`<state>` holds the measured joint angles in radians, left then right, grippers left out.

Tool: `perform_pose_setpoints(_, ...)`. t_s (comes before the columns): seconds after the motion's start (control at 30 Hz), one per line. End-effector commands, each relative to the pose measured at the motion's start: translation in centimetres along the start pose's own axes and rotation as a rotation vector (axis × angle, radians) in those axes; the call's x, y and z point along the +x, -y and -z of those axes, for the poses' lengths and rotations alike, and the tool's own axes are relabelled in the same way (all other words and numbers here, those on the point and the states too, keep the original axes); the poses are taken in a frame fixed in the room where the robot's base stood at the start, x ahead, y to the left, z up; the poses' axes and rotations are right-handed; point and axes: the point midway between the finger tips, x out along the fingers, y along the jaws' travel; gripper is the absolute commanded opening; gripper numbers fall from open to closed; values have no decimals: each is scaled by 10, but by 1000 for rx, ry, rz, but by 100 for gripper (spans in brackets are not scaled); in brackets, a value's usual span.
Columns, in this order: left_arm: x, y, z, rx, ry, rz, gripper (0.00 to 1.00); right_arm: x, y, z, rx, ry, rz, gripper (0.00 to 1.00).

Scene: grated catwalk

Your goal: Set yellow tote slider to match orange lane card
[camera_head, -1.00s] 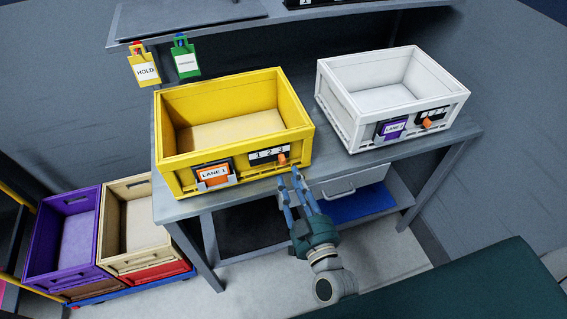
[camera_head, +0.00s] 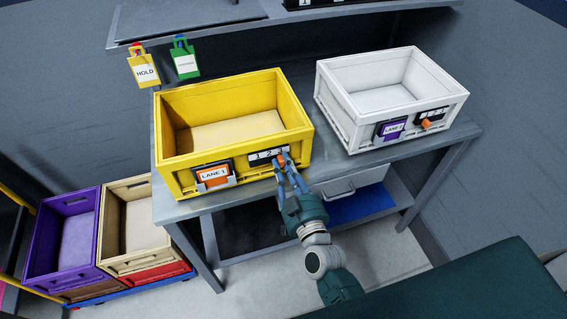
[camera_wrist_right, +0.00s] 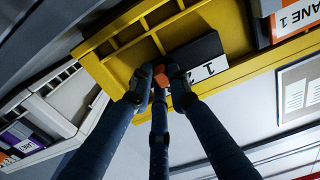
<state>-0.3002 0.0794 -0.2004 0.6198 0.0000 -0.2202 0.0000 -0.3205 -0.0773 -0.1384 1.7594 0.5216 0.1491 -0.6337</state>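The yellow tote (camera_head: 232,172) stands on the bench, with an orange-framed lane card (camera_head: 214,174) reading "LANE 1" on its front. Right of the card is a white 1-2-3 scale (camera_head: 268,156); its orange slider knob sits at the 3 end and is mostly hidden by my fingers in the head view. The right wrist view shows the knob (camera_wrist_right: 161,76) and part of the scale (camera_wrist_right: 205,66). My right gripper (camera_head: 283,166) is at the knob, its fingers around it with visible gaps in the wrist view (camera_wrist_right: 159,97). My left gripper is out of view.
A white tote (camera_head: 392,98) with a purple lane card (camera_head: 392,128) and its own orange slider (camera_head: 427,123) stands to the right. A hold tag (camera_head: 145,71) and a green tag (camera_head: 186,63) hang from the shelf above. Purple (camera_head: 68,237) and tan (camera_head: 140,230) crates stand lower left.

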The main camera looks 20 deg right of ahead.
Motion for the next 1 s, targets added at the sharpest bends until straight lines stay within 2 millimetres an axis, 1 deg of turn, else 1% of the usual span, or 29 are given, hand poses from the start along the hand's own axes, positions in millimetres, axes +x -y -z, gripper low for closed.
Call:
perform_pose_setpoints(0.23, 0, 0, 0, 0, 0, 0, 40, 0, 2, 0, 1, 2, 2, 9)
perform_pose_setpoints(1.0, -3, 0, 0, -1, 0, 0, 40, 0, 17, -2, 2, 3, 1, 9)
